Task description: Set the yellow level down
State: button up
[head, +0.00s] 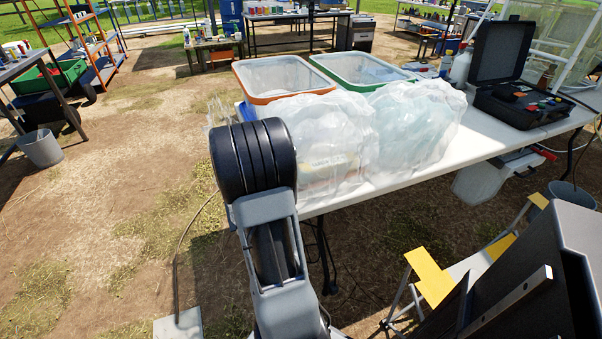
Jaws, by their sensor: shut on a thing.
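I cannot make out the yellow level in the head view. My arm rises from the bottom centre to a thick black joint at the near left corner of the white table (400,178). My gripper does not show; the arm and the clear bags may hide it. Two large clear plastic bags, a left one (335,135) and a right one (418,125), stand side by side on the table, right of the black joint. The left bag has a pale label and blurred contents.
Behind the bags stand an orange-rimmed bin (285,78) and a green-rimmed bin (360,68). An open black case (515,95) with a white bottle (460,68) beside it is at the right. A folding step with yellow treads (430,276) stands in front. Bare ground lies left.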

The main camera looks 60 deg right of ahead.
jog(key=shift+f, duration=0.1)
jog(key=o, duration=1.1)
jog(key=shift+o, duration=0.2)
